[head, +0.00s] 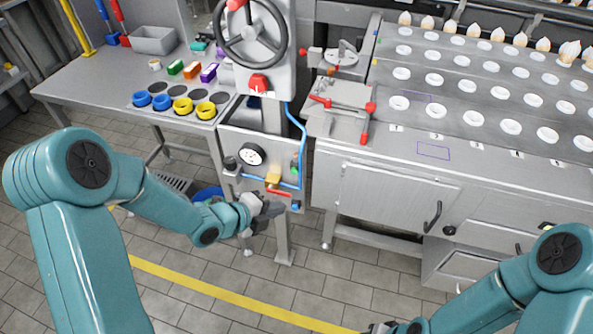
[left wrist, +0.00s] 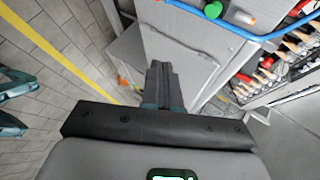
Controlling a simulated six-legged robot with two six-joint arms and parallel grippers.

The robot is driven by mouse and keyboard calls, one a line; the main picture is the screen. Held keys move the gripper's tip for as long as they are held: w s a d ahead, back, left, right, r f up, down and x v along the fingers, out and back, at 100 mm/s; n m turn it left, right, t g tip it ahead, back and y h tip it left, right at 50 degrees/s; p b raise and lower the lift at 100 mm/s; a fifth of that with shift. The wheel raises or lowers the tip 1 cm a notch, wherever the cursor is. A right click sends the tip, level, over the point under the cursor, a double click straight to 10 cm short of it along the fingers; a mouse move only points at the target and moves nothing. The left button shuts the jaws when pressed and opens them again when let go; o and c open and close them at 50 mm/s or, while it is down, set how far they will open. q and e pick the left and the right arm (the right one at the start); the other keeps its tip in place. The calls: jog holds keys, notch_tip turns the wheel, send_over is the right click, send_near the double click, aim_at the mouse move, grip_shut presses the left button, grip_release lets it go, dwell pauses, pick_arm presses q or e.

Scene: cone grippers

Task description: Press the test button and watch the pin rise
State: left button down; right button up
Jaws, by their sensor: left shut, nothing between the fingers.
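A small panel (head: 229,143) hangs below the handwheel post and carries a round gauge (head: 250,154). A green button (head: 295,169) sits at its right side, beside the blue hose. In the left wrist view a green cap (left wrist: 213,10) shows at the top edge, with an orange and pale piece (left wrist: 241,18) right of it. I cannot tell which part is the pin. My left gripper (head: 270,209) is shut and empty, below the panel and apart from the button. Its closed fingers show in the left wrist view (left wrist: 160,75). Only a dark bit of my right gripper (head: 378,327) shows at the bottom edge.
A yellow valve with a red handle (head: 278,191) sticks out just above my left gripper. A blue hose (head: 303,130) runs down the panel's right side. A steel cabinet (head: 385,190) stands to the right. The tiled floor below is open.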

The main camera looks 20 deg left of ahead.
aim_at(295, 170)
pick_arm(q)
jog(key=w+p, duration=0.3)
jog(key=w, duration=0.6)
jog(key=shift+d, duration=0.25)
jog(key=shift+s, duration=0.1)
dwell(0.3)
dwell(1.4)
jog(key=shift+w, duration=0.45)
jog(key=shift+w, duration=0.5)
dwell(1.5)
